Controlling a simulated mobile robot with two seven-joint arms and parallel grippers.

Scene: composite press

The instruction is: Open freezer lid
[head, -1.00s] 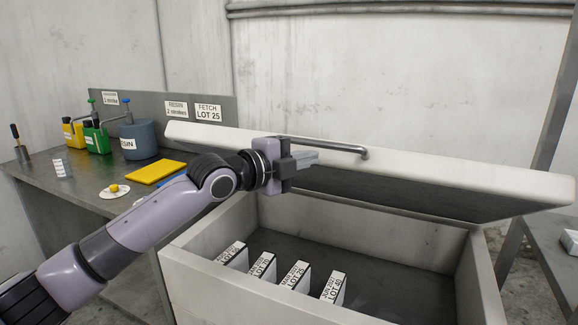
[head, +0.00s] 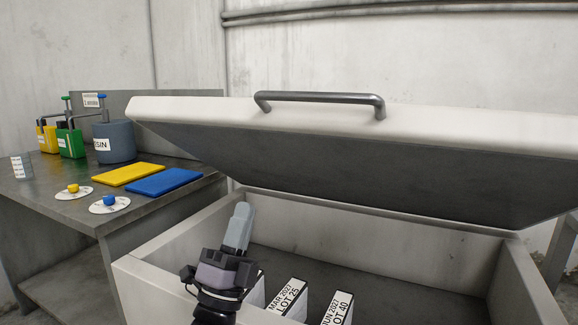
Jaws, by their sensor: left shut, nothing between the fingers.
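The freezer (head: 170,290) is a pale chest with its lid (head: 420,125) raised and tilted up, grey underside showing. A metal bar handle (head: 320,97) sits on the lid's front edge. My left gripper (head: 238,228) is shut and empty. It is over the front left part of the freezer opening, below the lid and apart from the handle. Inside the freezer stand labelled packs, among them LOT 25 (head: 287,298) and LOT 40 (head: 338,308); my gripper hides part of the others. My right gripper is not in view.
A grey bench (head: 40,185) at left holds a yellow mat (head: 128,174), a blue mat (head: 164,182), two small discs with knobs, a beaker (head: 21,167), and yellow, green and blue-grey (head: 114,143) pump containers. The freezer's interior right of the packs is clear.

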